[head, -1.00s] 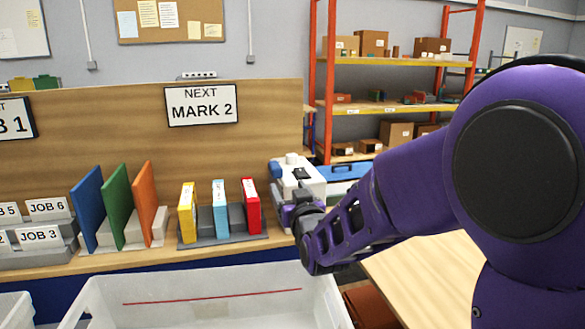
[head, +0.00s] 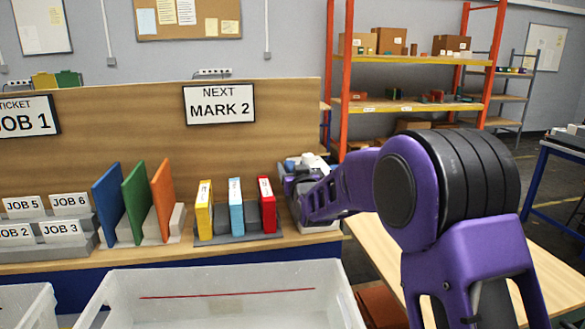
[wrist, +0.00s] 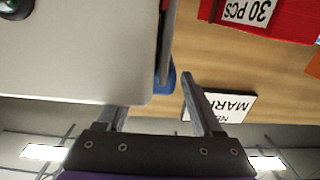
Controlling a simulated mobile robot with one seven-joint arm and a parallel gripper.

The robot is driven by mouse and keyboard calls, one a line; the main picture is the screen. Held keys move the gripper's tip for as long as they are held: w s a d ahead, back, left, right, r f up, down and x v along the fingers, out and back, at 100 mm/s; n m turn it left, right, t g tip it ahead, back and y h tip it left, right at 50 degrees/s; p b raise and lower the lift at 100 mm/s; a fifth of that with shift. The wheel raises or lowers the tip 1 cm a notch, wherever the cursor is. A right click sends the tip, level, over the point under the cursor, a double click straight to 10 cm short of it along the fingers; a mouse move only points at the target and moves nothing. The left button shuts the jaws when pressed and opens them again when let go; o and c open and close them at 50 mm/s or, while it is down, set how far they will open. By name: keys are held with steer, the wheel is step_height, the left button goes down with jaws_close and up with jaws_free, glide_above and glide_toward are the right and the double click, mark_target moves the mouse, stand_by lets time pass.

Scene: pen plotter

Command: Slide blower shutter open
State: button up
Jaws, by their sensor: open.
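The white machine (head: 312,163) stands at the right end of the bench, largely behind my arm in the head view. In the wrist view its pale body (wrist: 80,50) fills the upper left. A thin grey upright part (wrist: 167,45) and a small blue piece (wrist: 172,80) show at its right edge. I cannot tell which part is the blower shutter. My gripper (wrist: 155,92) is open and empty, close to the machine. Its right finger is clear of the body; the left finger's tip is hidden at the body's edge. Contact cannot be told.
A red block (head: 267,204), light blue block (head: 236,205) and yellow block (head: 204,208) stand in a grey rack left of the machine. The MARK 2 sign (head: 219,104) hangs on the wooden panel behind. A white bin (head: 215,280) stands in front. A wooden table (head: 378,250) is at right.

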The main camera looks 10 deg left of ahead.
jaws_close()
stand_by(0.3)
steer(key=shift+r, duration=0.1)
stand_by(1.0)
